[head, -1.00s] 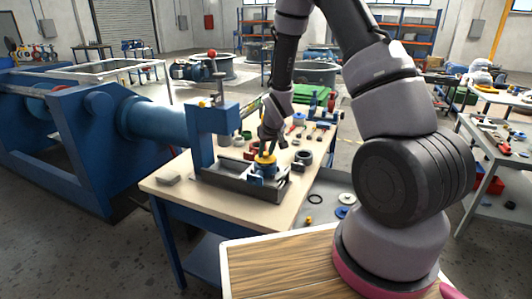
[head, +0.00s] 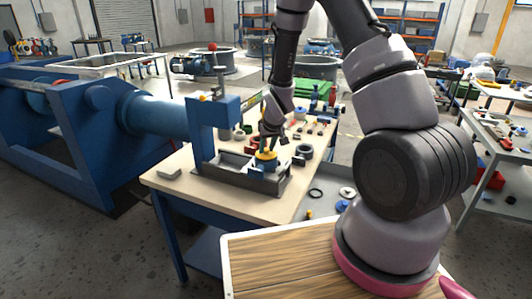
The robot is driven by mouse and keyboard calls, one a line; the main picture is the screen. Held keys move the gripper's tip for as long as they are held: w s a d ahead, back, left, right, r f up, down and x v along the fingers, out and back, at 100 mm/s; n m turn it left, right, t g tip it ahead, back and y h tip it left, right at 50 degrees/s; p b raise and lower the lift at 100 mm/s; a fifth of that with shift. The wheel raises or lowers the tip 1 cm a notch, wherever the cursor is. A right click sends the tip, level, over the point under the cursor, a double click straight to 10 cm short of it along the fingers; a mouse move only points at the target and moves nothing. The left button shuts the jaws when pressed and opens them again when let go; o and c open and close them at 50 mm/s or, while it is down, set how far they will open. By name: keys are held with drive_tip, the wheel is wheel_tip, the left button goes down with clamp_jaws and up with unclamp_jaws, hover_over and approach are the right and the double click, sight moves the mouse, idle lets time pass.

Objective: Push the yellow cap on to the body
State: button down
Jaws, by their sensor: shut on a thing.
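The yellow cap (head: 265,156) sits on top of the blue body (head: 266,166) in the head view. The body stands in a dark fixture (head: 240,178) on the workbench. My gripper (head: 267,145) reaches down from above and is shut on the yellow cap. Its fingers are small in the picture, and their exact grip is partly hidden. I cannot tell whether a gap is left between cap and body.
A blue press frame (head: 207,130) stands just left of the fixture. Several rings and small parts lie on the bench (head: 200,193) to the right and behind.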

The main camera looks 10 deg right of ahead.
sight(267, 150)
drive_tip(key=shift+f, duration=0.55)
idle(0.6)
drive_tip(key=shift+r, duration=0.2)
idle(0.5)
drive_tip(key=shift+c, duration=2.4)
unclamp_jaws()
drive_tip(key=shift+r, duration=3.5)
